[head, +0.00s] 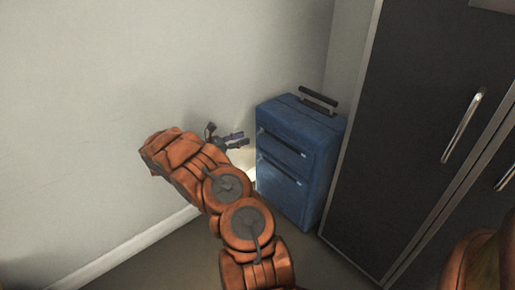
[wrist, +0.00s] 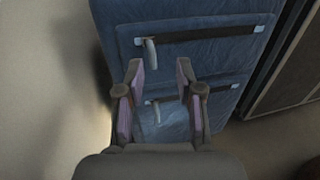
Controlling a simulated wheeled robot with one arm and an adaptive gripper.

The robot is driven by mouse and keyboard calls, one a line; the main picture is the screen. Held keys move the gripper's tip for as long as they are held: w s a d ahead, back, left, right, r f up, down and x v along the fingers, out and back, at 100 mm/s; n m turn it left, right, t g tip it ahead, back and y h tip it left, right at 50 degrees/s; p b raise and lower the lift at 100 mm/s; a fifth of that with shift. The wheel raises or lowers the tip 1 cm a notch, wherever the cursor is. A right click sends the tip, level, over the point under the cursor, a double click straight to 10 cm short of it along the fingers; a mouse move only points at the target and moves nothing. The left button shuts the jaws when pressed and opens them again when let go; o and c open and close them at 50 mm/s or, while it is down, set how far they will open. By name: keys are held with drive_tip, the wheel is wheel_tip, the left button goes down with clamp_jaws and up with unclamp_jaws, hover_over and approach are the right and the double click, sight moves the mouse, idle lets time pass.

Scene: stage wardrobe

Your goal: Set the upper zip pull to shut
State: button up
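A blue suitcase (head: 318,165) stands upright against the wall, and its front fills much of the wrist view (wrist: 200,63). The upper zip pull (wrist: 151,53), a pale grey tab, hangs at the left end of the dark upper zip track (wrist: 210,35). A lower zip pull (wrist: 156,112) shows between my fingers at the left end of the lower track. My gripper (head: 242,140) is left of the suitcase in the head view. In the wrist view my gripper (wrist: 160,68) is open and empty, its fingertips just below the upper pull. I cannot tell the gap to the suitcase.
A dark wardrobe (head: 415,120) with a metal handle (head: 462,126) stands close to the suitcase's right side. A pale wall (head: 120,80) runs behind and to the left. The suitcase's black handle (head: 318,98) is on top. The floor on the left is clear.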

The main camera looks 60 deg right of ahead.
sight(257, 138)
drive_tip(key=shift+n, duration=0.4)
drive_tip(key=shift+s+d+f+b, duration=0.5)
drive_tip(key=shift+d+b, duration=0.1)
drive_tip(key=shift+d, duration=0.65)
drive_tip(key=shift+s+d+f+b, duration=0.4)
drive_tip(key=shift+d+f+b, duration=0.15)
drive_tip(key=shift+d, duration=0.75)
drive_tip(key=shift+s+d+f+b, duration=0.5)
drive_tip(key=shift+d+b, duration=0.1)
drive_tip(key=shift+d, duration=0.65)
drive_tip(key=shift+c, duration=0.4)
drive_tip(key=shift+t, duration=0.3)
clamp_jaws()
